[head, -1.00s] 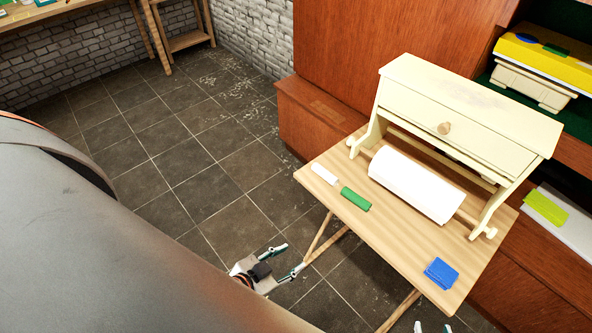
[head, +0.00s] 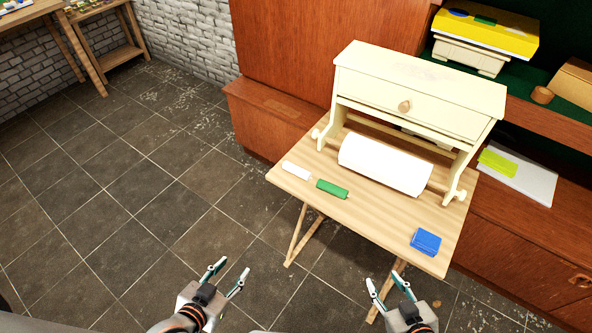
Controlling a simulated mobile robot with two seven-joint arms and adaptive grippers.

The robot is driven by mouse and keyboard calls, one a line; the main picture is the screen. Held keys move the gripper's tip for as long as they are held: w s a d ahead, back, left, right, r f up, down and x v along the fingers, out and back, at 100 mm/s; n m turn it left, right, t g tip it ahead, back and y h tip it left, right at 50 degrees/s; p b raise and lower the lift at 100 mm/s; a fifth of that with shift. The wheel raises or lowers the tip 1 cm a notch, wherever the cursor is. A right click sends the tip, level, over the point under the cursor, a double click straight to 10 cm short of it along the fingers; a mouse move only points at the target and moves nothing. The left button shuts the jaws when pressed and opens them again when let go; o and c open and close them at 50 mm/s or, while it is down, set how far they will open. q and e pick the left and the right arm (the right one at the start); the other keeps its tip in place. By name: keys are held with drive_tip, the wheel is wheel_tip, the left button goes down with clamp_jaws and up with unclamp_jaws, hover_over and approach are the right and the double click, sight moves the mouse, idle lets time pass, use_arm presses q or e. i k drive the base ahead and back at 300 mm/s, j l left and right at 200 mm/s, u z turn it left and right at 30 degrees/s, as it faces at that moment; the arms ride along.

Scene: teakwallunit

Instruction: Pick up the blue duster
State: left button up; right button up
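The blue duster (head: 425,242) is a small blue block lying near the front right corner of the light wooden table (head: 345,222). My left gripper (head: 226,277) is open and empty, in front of the table and to its left, over the floor. My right gripper (head: 387,284) is open and empty, just in front of the table's front edge, below and left of the duster in the picture. Neither gripper touches the duster.
A green duster (head: 332,189) and a white one (head: 297,170) lie on the table's left part. A cream stand with a drawer (head: 415,95) and a white paper roll (head: 385,165) fills its back. A brown wall unit (head: 285,60) stands behind. Tiled floor lies clear at left.

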sight(423, 240)
drive_tip(key=l+z, duration=0.1)
drive_tip(key=z, duration=0.4)
drive_tip(key=l+z, duration=0.1)
drive_tip(key=z, duration=0.4)
drive_tip(key=i+j, duration=0.05)
